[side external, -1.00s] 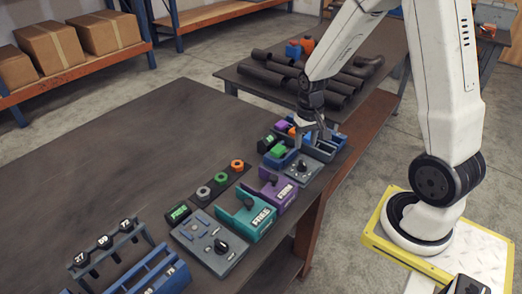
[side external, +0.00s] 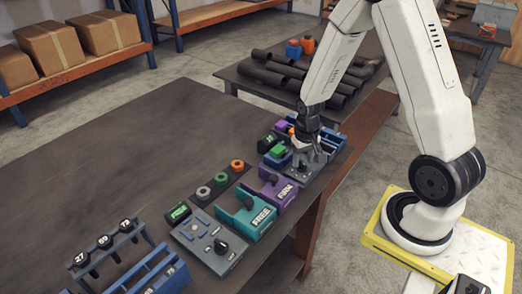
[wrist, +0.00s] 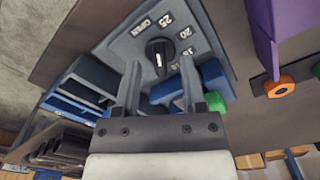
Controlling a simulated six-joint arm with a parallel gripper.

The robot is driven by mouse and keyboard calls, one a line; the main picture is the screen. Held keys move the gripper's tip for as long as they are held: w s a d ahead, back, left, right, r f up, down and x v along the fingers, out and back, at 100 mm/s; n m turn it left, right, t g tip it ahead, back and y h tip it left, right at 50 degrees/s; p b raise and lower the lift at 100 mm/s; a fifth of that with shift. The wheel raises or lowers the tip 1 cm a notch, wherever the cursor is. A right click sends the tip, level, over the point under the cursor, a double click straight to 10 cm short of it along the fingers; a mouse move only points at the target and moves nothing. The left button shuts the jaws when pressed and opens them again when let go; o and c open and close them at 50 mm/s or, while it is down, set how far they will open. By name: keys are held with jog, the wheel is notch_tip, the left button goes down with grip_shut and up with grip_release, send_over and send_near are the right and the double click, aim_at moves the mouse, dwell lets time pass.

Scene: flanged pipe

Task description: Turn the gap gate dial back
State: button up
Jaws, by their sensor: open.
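In the wrist view a black dial (wrist: 159,53) with a white pointer line sits on a grey sloped panel (wrist: 120,48). The panel carries "OPEN", "25" and "20", with further marks partly hidden by a finger. The pointer line appears towards the picture's bottom, away from "OPEN" and "25". My gripper (wrist: 161,72) is open, with one finger on each side of the dial's line in the picture; I cannot tell whether either touches it. In the side view my gripper (side external: 316,152) is low over the grey dial panel (side external: 300,171) and hides most of the dial.
A purple block marked "RUN" or similar (side external: 277,191) and a teal "FREE" block (side external: 246,217) stand nearby. A grey panel with another black knob (side external: 220,247) is nearer the camera. Blue trays (side external: 328,139) lie behind my gripper.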

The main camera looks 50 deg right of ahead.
jog(key=shift+f, duration=0.4)
grip_shut()
jog(key=shift+n, duration=3)
grip_release()
